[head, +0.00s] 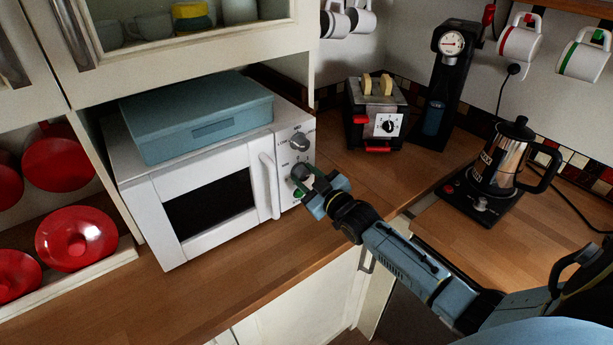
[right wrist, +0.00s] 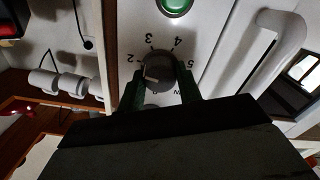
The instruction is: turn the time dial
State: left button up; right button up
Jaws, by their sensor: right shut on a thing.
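The white microwave (head: 150,190) stands on the wooden counter. Its panel has an upper knob (head: 299,142) and, below it, the time dial (head: 300,171), with a green button (head: 299,193) underneath. My right gripper (head: 312,181) is at the time dial. In the right wrist view, the dark round dial (right wrist: 170,72) sits between the two fingers of my right gripper (right wrist: 162,88), which is shut on it. Numbers 2 to 5 show around the dial, upside down. A pale mark on the dial points to the lower left, below the 2. My left gripper is not in view.
The microwave door handle (head: 270,186) is just left of the panel, close to my right gripper. A blue box (head: 196,112) lies on the microwave. A toaster (head: 377,113), a black coffee machine (head: 449,85) and a moka pot (head: 504,158) stand to the right.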

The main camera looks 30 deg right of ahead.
jog(key=o, duration=1)
jog(key=s, duration=0.9)
jog(key=s+d, duration=0.1)
jog(key=s, duration=0.3)
jog(key=shift+s, duration=0.2)
